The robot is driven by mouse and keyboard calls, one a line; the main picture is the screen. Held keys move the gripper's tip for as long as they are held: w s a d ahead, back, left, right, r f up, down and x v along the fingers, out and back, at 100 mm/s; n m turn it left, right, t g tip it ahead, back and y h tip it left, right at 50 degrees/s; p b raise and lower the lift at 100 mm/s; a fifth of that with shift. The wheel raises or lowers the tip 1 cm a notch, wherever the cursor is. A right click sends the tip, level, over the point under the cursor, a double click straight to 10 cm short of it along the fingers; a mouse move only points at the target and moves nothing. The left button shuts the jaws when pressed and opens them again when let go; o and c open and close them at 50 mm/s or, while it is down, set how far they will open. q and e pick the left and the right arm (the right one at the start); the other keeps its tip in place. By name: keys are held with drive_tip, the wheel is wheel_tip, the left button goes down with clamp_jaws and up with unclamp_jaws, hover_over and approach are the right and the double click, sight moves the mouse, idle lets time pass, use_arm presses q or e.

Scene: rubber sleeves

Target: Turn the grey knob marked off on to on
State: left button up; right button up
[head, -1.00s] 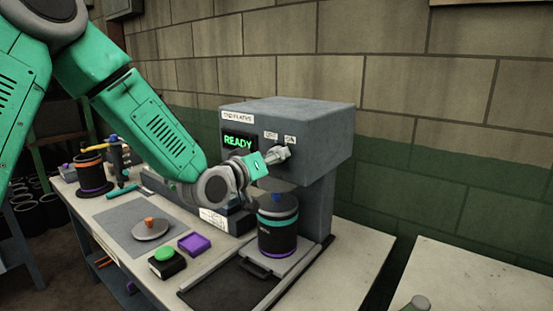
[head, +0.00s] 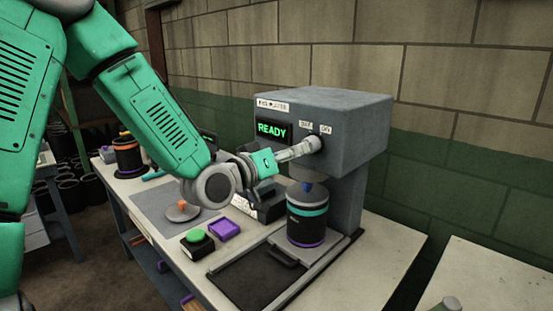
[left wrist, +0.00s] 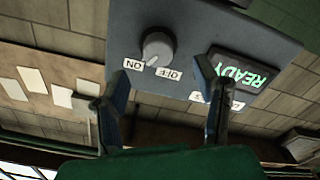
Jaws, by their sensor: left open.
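The grey knob (left wrist: 158,46) sits on the grey machine's face (left wrist: 195,25) in the left wrist view, where the picture is upside down. An ON label (left wrist: 133,64) and an OFF label (left wrist: 167,73) are beside it. I cannot tell which its pointer faces. My left gripper's fingers (left wrist: 162,78) are open and apart, with the knob in the gap between them as seen from the wrist; contact is not clear. My right gripper is not in view.
A lit READY display (head: 272,130) is beside the knob. A dark canister (head: 307,222) with a teal band stands under the machine's head. A green button (head: 196,237), a purple tray (head: 224,229) and a round disc (head: 183,212) lie on the bench (head: 125,185).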

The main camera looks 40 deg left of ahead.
use_arm(q)
drive_tip(key=shift+s+a, duration=0.2)
drive_tip(key=shift+s, duration=1.1)
drive_tip(key=shift+s+a, duration=0.15)
drive_tip(key=shift+s, duration=1.15)
